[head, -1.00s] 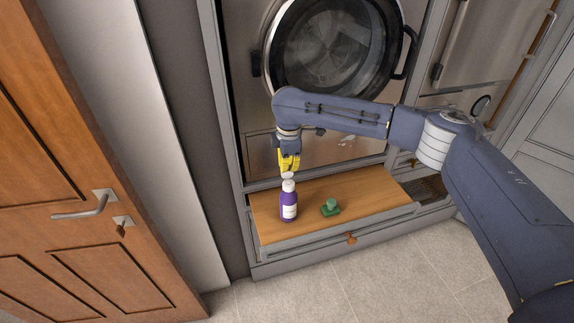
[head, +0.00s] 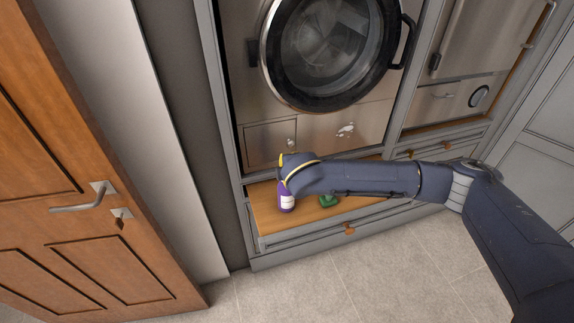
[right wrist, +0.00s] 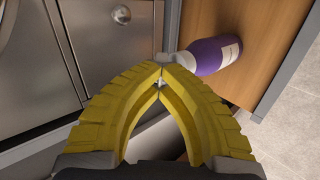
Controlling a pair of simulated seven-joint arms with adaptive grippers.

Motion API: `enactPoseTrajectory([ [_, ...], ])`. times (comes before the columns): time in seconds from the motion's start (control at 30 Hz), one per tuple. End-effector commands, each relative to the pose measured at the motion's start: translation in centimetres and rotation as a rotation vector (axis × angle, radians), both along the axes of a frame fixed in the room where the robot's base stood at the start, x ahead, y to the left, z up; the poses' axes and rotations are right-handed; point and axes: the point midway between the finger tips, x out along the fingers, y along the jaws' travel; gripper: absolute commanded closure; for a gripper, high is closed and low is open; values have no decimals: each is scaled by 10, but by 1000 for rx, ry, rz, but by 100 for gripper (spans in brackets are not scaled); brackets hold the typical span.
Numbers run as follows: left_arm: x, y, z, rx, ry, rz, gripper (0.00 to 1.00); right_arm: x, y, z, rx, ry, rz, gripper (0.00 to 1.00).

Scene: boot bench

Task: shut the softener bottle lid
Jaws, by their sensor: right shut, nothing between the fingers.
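The purple softener bottle (head: 286,200) stands on the wooden pull-out shelf, its top hidden by my right wrist in the head view. In the right wrist view the bottle (right wrist: 217,52) lies just beyond the fingertips, to the right. Its white neck (right wrist: 181,64) and a pale lid part (right wrist: 164,58) show right at the tips. My right gripper (right wrist: 161,68) has its yellow fingertips together with nothing between them. The tips look close to or against the lid; I cannot tell whether they touch or how far the lid is open. My left gripper is not in view.
A green object (head: 328,200) stands on the shelf (head: 264,214) right of the bottle, partly behind my arm. The washing machine door (head: 330,50) is above and behind. A wooden door (head: 70,180) is at the left. The tiled floor in front is clear.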

Motion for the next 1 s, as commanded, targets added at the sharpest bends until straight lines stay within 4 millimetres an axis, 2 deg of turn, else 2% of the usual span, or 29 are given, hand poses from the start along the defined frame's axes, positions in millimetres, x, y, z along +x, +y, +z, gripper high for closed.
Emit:
enactPoseTrajectory([
  [0.03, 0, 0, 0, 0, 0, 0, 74, -4, 0, -5, 7, -18, -1, 100],
  [1.0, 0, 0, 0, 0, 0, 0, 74, -17, -4, -30, 105, -536, -2, 100],
])
